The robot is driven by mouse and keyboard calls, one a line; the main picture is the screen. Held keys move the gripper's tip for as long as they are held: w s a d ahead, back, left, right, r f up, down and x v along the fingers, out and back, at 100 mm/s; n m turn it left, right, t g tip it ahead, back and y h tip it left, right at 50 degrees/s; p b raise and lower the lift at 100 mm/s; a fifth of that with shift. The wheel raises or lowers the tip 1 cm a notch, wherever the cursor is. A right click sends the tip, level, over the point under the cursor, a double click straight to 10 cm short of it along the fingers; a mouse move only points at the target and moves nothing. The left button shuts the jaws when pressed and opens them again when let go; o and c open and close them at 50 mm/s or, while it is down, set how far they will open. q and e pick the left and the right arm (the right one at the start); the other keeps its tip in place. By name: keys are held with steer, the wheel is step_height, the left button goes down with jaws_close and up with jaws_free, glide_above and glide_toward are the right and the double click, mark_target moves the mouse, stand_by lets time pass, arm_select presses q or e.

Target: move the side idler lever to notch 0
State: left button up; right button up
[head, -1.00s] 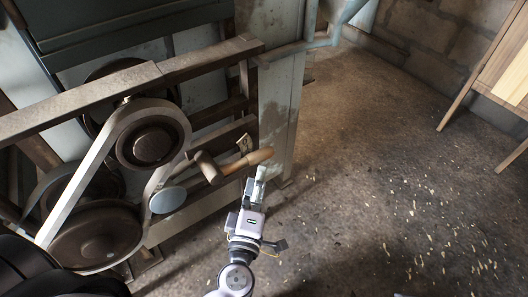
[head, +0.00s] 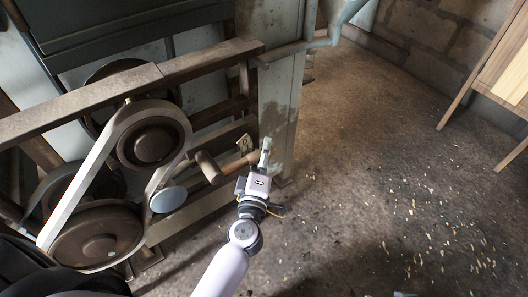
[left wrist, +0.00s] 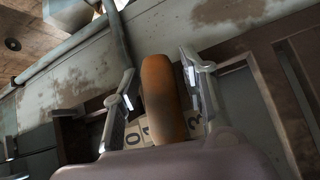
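The side idler lever has a wooden handle (head: 238,163) on a brown metal arm (head: 207,167), beside a pale blue disc (head: 168,199). My left gripper (head: 266,148) is at the handle's outer end. In the left wrist view, the orange-brown handle (left wrist: 161,100) lies between the two spread fingers of my left gripper (left wrist: 160,95), with a gap on each side. A notch plate with digits (left wrist: 134,139) shows behind the handle; 0 and 3 are readable, partly covered. The notch the lever sits in is hidden. My right gripper is out of view.
A flat belt (head: 80,180) runs round a dark upper pulley (head: 149,142) and a large lower pulley (head: 100,236), left of the lever. A frame rail (head: 100,91) crosses above. A grey post (head: 279,110) stands behind the gripper. The floor to the right is open.

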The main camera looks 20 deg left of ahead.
arm_select(q)
jaws_close()
stand_by(0.6)
